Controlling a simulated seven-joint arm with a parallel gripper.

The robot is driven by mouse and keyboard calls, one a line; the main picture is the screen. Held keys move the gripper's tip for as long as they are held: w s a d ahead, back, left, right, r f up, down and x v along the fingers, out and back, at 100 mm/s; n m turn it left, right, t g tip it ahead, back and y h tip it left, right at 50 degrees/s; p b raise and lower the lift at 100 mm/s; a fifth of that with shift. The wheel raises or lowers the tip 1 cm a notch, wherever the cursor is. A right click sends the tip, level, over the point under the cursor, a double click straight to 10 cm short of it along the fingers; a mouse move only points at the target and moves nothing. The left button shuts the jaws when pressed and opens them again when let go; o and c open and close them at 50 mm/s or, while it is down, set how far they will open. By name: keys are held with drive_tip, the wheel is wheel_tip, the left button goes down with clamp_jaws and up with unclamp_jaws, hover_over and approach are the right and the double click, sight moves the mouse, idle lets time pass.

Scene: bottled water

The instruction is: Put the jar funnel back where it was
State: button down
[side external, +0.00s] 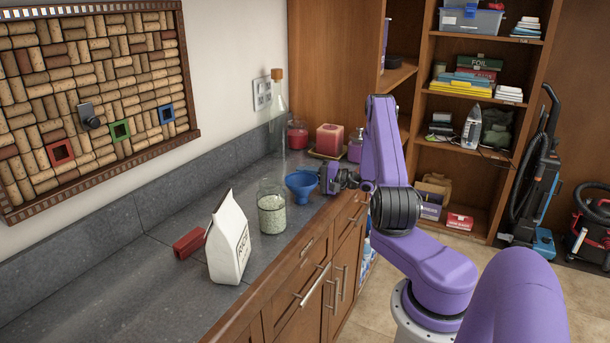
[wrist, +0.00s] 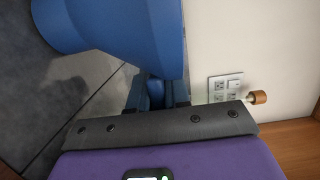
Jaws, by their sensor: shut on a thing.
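The blue jar funnel (side external: 301,184) is beside the glass jar, to its right in the side view, with its wide mouth up. My gripper (side external: 325,180) is shut on the funnel from the right side. In the wrist view the funnel (wrist: 115,25) fills the upper left, and my fingers (wrist: 157,92) close at its edge. I cannot tell whether the funnel's lower end touches the counter. The glass jar (side external: 272,212) stands upright and open on the counter, filled partway with pale grains.
A white rice bag (side external: 230,245) and a red object (side external: 188,243) are on the counter (side external: 130,290) left of the jar. A tall corked bottle (side external: 278,130), a red jar (side external: 297,138) and a pink block-shaped thing (side external: 329,139) stand farther back. The counter's near-left part is clear.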

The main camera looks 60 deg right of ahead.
drive_tip(key=c, duration=1.1)
unclamp_jaws()
drive_tip(key=shift+f, duration=0.1)
drive_tip(key=v, duration=1.2)
